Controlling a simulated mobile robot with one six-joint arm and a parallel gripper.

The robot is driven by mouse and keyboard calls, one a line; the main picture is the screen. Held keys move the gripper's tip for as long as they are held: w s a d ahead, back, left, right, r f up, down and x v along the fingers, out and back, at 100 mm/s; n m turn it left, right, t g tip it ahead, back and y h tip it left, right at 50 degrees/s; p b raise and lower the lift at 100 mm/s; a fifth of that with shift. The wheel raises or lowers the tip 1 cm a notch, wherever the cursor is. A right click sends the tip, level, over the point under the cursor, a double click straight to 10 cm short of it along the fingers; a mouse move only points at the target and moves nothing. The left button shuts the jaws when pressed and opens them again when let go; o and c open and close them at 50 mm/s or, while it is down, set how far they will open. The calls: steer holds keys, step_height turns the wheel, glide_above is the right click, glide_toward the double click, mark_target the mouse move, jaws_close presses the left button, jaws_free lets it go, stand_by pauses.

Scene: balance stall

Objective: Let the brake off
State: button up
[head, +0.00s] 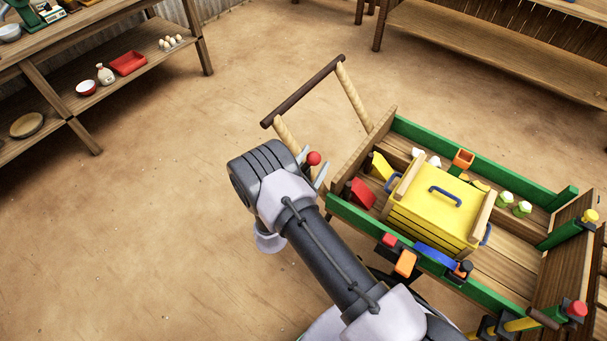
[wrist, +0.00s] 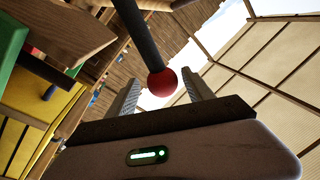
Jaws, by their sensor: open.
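The brake appears to be a dark lever (wrist: 143,38) ending in a red ball knob (wrist: 162,82). The knob (head: 314,158) also shows in the head view, beside the cart's handle end. My gripper (head: 313,162) is open, with one finger on each side of the knob. In the wrist view my gripper (wrist: 163,76) has the knob between its fingers, with a gap visible on both sides. The lever's lower end is hidden in the head view. The wooden cart (head: 510,262) has green side rails and a push handle (head: 302,90) with a dark bar.
A yellow chest (head: 435,205) with blue handles sits in the cart among small bottles and coloured blocks. A shelf (head: 130,88) with bowls, a bottle and a red tray stands at left. A wooden bench (head: 490,45) stands behind. The dirt floor left of the cart is clear.

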steer(key=p+v, duration=0.3)
steer(key=v, duration=1.3)
steer(key=shift+s, duration=0.25)
steer(key=shift+a, duration=0.1)
